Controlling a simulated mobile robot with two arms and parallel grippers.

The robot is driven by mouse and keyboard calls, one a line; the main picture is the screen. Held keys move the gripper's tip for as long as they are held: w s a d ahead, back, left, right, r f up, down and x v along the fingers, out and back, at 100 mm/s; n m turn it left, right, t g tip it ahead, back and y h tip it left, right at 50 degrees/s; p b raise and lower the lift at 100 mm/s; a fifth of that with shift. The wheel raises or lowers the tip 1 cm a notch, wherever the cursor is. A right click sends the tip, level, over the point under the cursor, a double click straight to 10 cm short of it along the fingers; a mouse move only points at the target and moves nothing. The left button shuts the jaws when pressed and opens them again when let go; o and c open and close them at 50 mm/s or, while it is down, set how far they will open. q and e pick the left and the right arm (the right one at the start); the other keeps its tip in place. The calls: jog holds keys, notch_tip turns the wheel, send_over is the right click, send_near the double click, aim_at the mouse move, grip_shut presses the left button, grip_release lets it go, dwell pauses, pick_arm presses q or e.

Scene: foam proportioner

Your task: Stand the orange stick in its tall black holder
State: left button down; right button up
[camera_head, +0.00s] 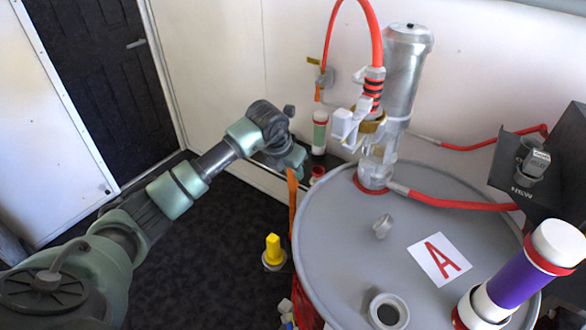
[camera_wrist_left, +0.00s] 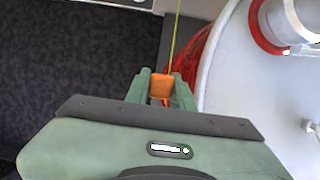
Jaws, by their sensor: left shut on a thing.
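My left gripper (camera_head: 292,166) is beside the left rim of the grey drum. It is shut on the orange stick (camera_head: 292,201), which hangs roughly upright below the fingers. In the left wrist view the orange end of the stick (camera_wrist_left: 161,86) sits between the two green fingers (camera_wrist_left: 160,92). The lower part of the stick runs down beside the drum, and its bottom end is hard to make out. I cannot make out the tall black holder with certainty in either view. My right gripper is not in view.
The grey drum (camera_head: 335,240) carries a metal pump (camera_head: 403,75), a card with a red A (camera_head: 439,259) and a purple-banded cylinder (camera_head: 515,277). A green-and-white tube (camera_head: 319,134) stands behind the gripper. A yellow-topped piece (camera_head: 273,250) is on the floor side. Dark carpet lies open at left.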

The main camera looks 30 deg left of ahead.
aim_at(293, 183)
pick_arm(q)
jog(key=shift+f+b, duration=1.8)
jog(key=shift+f, duration=0.7)
jog(key=c, duration=1.1)
grip_release()
jog(key=b+v, duration=0.1)
jog(key=v, duration=0.6)
jog(key=shift+s+r+b, duration=0.15)
jog(key=shift+r+b, duration=0.25)
